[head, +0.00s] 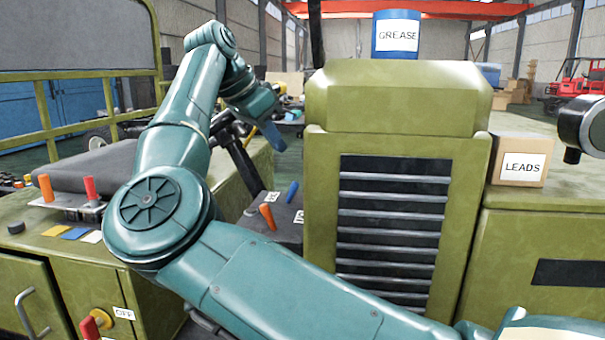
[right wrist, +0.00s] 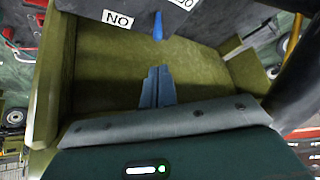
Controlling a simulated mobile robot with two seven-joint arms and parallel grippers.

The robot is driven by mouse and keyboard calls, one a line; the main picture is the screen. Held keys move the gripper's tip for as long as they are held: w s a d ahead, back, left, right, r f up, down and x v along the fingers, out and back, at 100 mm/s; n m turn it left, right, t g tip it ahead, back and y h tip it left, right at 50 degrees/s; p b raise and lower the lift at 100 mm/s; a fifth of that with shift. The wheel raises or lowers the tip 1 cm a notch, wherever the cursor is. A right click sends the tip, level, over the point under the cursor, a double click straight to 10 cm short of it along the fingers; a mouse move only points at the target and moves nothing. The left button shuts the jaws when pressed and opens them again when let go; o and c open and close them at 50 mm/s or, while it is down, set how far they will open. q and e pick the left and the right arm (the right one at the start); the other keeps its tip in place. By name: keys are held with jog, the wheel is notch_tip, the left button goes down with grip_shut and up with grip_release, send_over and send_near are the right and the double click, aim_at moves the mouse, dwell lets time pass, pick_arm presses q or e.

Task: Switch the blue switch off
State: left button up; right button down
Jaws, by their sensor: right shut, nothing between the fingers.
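The blue switch (head: 292,191) is a short lever on a dark panel (head: 283,232) left of the green grille housing. It leans up and to the right in the head view. In the right wrist view its blue lever (right wrist: 158,27) stands at the top middle, beside a white label (right wrist: 117,18) that reads ON upside down. My right gripper (head: 273,135) is shut and empty, above and behind the switch in the head view. Its fingertips (right wrist: 157,70) point towards the lever, with a gap between them. My left gripper is not in view.
An orange lever (head: 267,216) stands just left of the blue switch. An orange lever (head: 46,188) and a red lever (head: 90,187) stand on the left panel. A red knob (head: 90,327) sits by an OFF label (head: 123,313). The grille housing (head: 395,105) rises close on the right.

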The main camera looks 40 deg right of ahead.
aim_at(297, 183)
jog(key=x, duration=0.9)
jog(key=shift+p, duration=0.3)
jog(key=shift+d+f, duration=0.25)
jog(key=shift+f, duration=0.15)
jog(key=shift+d, duration=0.1)
